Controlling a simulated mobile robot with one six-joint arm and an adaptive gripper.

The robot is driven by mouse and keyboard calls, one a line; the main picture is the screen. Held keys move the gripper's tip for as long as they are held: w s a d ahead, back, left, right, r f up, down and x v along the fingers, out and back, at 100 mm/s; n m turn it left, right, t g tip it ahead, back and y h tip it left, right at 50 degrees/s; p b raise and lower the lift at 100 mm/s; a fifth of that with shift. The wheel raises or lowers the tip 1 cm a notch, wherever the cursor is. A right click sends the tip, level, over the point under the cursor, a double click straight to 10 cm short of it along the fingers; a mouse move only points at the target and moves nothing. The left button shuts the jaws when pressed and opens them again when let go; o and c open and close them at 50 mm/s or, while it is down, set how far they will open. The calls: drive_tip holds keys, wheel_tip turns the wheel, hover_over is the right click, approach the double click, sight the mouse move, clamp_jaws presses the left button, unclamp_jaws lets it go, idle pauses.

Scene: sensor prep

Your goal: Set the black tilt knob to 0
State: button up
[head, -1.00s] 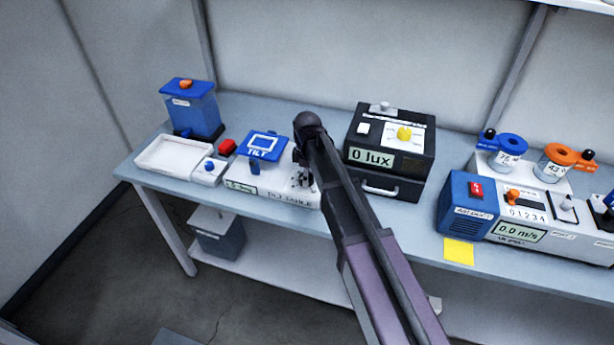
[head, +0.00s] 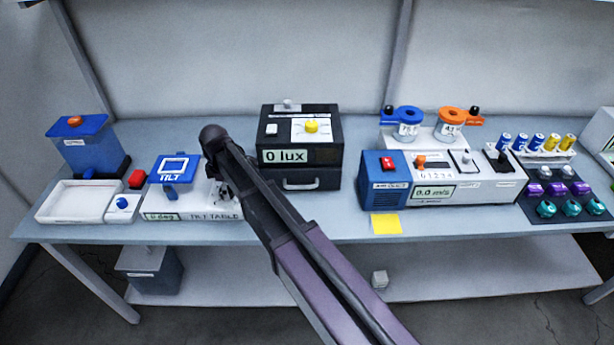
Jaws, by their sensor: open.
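The white tilt table (head: 190,208) stands at the left of the bench in the head view. It carries a blue tilting plate marked TILT (head: 175,168) and a small green display (head: 162,217) that seems to read 0 deg. My gripper (head: 222,192) is over the table's right end, pointing down, with my arm coming from the lower right. It is open, but its fingers are small and partly covered by my arm. The black tilt knob cannot be made out; my gripper and arm cover that area.
A white tray (head: 68,203), a blue-lidded container (head: 85,150) and a red button (head: 137,179) are on the left. The black lux box (head: 322,178) stands close right of my arm. The air duct unit (head: 385,185) is farther right, with a yellow note (head: 386,224) in front.

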drive_tip(key=shift+m, duration=0.3)
drive_tip(key=m, duration=1.3)
drive_tip(key=shift+s+y, duration=0.1)
drive_tip(key=shift+y, duration=0.3)
drive_tip(key=m, duration=0.6)
drive_tip(key=shift+t, duration=0.4)
drive_tip(key=m, duration=0.7)
drive_tip(key=shift+s, duration=0.1)
drive_tip(key=shift+r+m, duration=0.25)
drive_tip(key=shift+m, duration=0.05)
wheel_tip(320, 180, up, 13)
drive_tip(key=p, duration=1.4)
drive_tip(key=s+d+f+n+b, duration=0.1)
drive_tip(key=s+d+n, duration=0.1)
drive_tip(key=d, duration=1.3)
drive_tip(key=s+d+f+n+b, duration=0.1)
drive_tip(key=s+d+n, duration=0.2)
drive_tip(key=d, duration=1.1)
drive_tip(key=shift+s+d+f+h+b, duration=0.15)
drive_tip(key=shift+s+d+h+b, duration=0.2)
drive_tip(key=shift+s, duration=0.7)
